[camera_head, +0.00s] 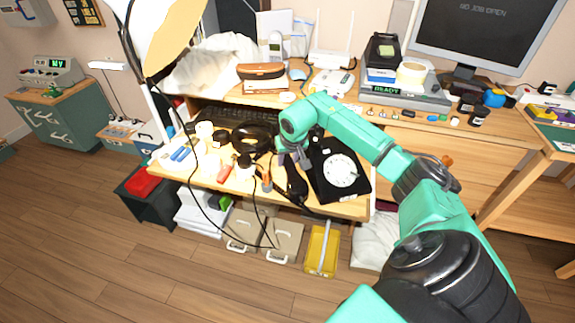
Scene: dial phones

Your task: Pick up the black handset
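The black dial phone (322,158) with its round white dial (340,170) sits on the right part of the desk's front shelf. The black handset (297,186) lies along the phone's left side, near the shelf's front edge. My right arm reaches in from the right, over the phone. My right gripper (289,158) points down at the handset's far end, and the wrist hides part of that end. The fingers are small and dark, so I cannot tell whether they are open or touch the handset. My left gripper is not in view.
The shelf (226,182) left of the handset is crowded with a dark round object (252,138), small tools and a hanging black cable (222,212). A monitor (485,35) and a router (331,60) stand on the upper desk. A yellow tray (321,250) is below the phone.

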